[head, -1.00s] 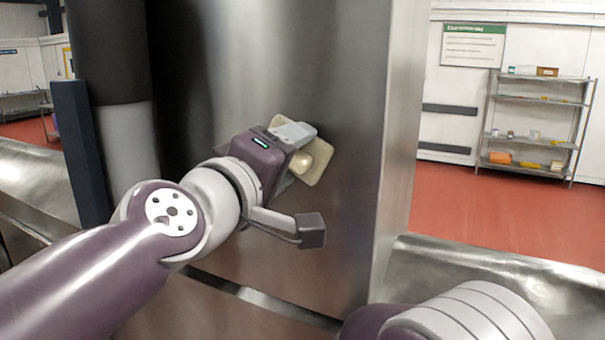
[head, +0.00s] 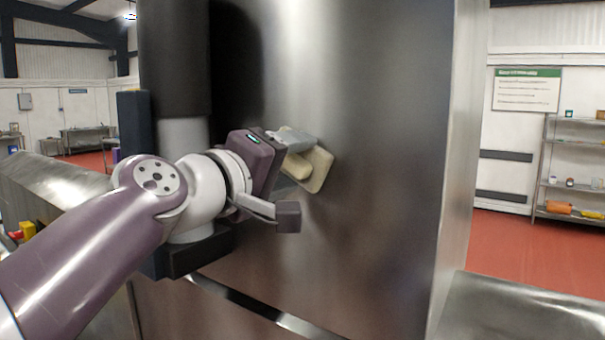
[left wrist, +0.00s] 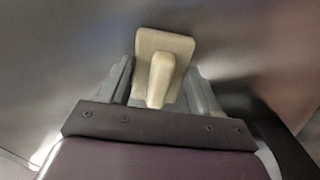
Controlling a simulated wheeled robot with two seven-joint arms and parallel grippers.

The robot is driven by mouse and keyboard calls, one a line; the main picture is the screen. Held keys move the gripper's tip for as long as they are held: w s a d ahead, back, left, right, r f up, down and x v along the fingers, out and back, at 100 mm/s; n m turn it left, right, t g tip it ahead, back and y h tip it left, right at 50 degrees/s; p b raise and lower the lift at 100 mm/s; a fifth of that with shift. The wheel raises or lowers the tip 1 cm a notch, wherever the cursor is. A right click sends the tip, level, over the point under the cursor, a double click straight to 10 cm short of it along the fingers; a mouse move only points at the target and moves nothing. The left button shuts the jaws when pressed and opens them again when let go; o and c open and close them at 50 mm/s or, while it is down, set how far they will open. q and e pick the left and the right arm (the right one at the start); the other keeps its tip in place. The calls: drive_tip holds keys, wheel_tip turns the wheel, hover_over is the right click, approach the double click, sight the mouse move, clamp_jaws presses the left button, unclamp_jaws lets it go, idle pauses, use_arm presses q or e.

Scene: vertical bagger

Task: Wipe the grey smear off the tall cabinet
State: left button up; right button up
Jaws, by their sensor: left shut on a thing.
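The tall cabinet (head: 390,150) is a brushed steel face filling the middle of the head view. My left gripper (head: 294,158) is shut on the handle of a cream wiping pad (head: 322,170). The pad lies at the cabinet face, its plate turned to the steel; I cannot tell whether it is pressed on. In the left wrist view the pad (left wrist: 180,48) stands beyond the fingers, with its handle between them. I cannot make out a distinct grey smear; only soft dark and light patches show on the steel. My right gripper is not in view.
A dark upright column (head: 175,60) stands against the cabinet's left part. A steel ledge (head: 520,305) runs at the lower right. Beyond it are red floor, a shelf rack (head: 572,150) and a green-headed wall sign (head: 526,90).

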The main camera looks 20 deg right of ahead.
use_arm(q)
drive_tip(key=shift+s+a+f+b, duration=0.1)
drive_tip(key=shift+s+a+b, duration=0.2)
drive_tip(key=shift+b, duration=0.1)
drive_tip(key=b+v, duration=0.2)
drive_tip(key=v, duration=0.2)
drive_tip(key=shift+s+a, duration=0.2)
drive_tip(key=shift+a, duration=0.05)
drive_tip(key=shift+s+a, duration=0.2)
drive_tip(key=shift+a, duration=0.05)
drive_tip(key=shift+d, duration=0.1)
drive_tip(key=shift+w, duration=0.1)
